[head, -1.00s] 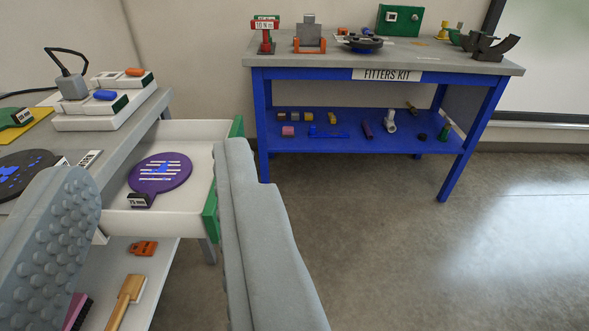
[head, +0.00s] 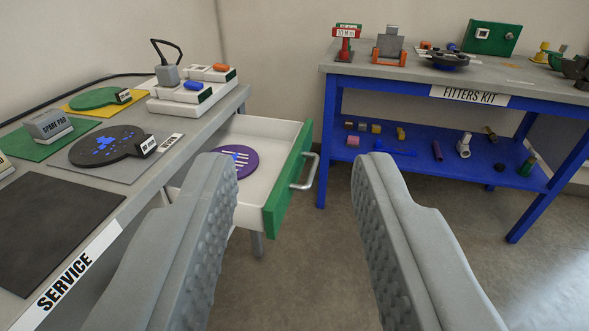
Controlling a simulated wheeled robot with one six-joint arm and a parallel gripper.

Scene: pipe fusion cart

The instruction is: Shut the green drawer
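The green drawer (head: 283,196) has a green front with a metal bar handle (head: 305,172) and a white tray body. It stands pulled out from the grey cart on the left. A purple round paddle (head: 235,163) lies inside it, partly hidden by my left finger. My gripper (head: 292,165) is open and empty, its two grey studded fingers spread wide. The drawer front and handle show between the fingertips, farther away in the picture. No contact with the drawer can be made out.
The grey cart top (head: 181,143) holds a black paddle (head: 108,146), a green paddle (head: 97,98), a spare pad block (head: 50,125) and white stands. A blue fitters kit bench (head: 432,92) stands at the back right. The floor (head: 290,270) before the drawer is clear.

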